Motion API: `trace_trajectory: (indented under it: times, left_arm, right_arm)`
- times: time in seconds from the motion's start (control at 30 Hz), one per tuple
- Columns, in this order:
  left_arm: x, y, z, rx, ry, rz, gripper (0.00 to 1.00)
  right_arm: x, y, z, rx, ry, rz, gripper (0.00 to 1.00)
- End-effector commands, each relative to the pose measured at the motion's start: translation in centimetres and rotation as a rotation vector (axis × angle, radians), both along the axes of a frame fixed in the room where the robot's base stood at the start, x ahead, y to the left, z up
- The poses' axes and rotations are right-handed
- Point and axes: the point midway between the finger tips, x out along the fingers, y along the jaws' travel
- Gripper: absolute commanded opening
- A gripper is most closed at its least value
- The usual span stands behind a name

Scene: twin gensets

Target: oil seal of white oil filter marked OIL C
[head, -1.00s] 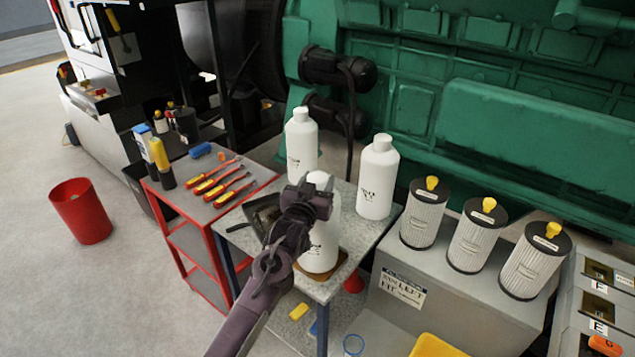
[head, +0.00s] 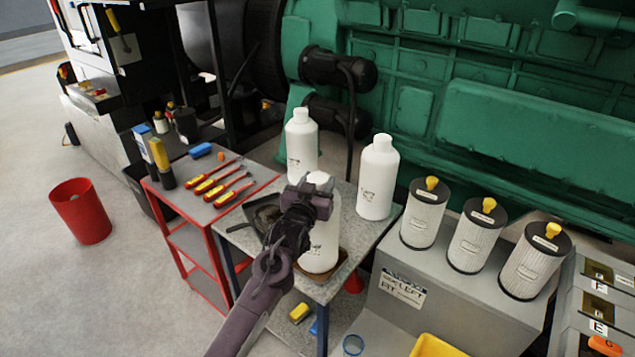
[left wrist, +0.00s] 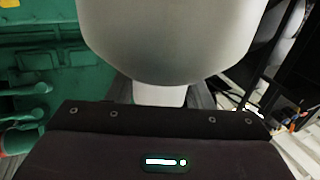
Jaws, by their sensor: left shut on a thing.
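Three whitish pleated filters with dark tops and yellow knobs, the left one (head: 424,218), the middle one (head: 476,240) and the right one (head: 532,268), stand on a grey box at the right. Their labels are too small to read, so I cannot tell which is OIL C. My left gripper (head: 310,190) is shut at the top of a white bottle (head: 322,245) over a brown tray on the small table. In the left wrist view the bottle (left wrist: 170,45) fills the top, its narrow neck between the fingers (left wrist: 160,95). My right gripper is not in view.
Two more white bottles (head: 301,145) (head: 377,180) stand on the table behind. A red cart (head: 190,240) with screwdrivers is at left. A grey box (head: 430,285) carries the filters. The green engine (head: 540,130) closes off the back. A red bin (head: 82,212) stands on open floor.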

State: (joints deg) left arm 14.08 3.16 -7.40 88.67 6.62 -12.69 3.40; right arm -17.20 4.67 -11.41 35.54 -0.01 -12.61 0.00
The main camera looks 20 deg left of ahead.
Motion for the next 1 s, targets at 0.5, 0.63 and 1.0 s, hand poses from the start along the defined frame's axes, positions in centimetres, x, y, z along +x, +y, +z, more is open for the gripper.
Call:
trace_trajectory:
  times: [0.5, 0.63, 1.0]
  left_arm:
    - [0.0, 0.0, 4.1, -0.001, -0.009, 0.0, 0.0]
    - [0.0, 0.0, 5.0, -0.001, -0.01, 0.0, 0.0]
    - [0.0, 0.0, 7.3, -0.001, -0.01, 0.0, 0.0]
  right_arm:
    - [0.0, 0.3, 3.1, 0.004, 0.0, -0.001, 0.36]
    - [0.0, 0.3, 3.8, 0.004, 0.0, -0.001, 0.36]
    - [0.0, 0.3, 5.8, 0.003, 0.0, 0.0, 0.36]
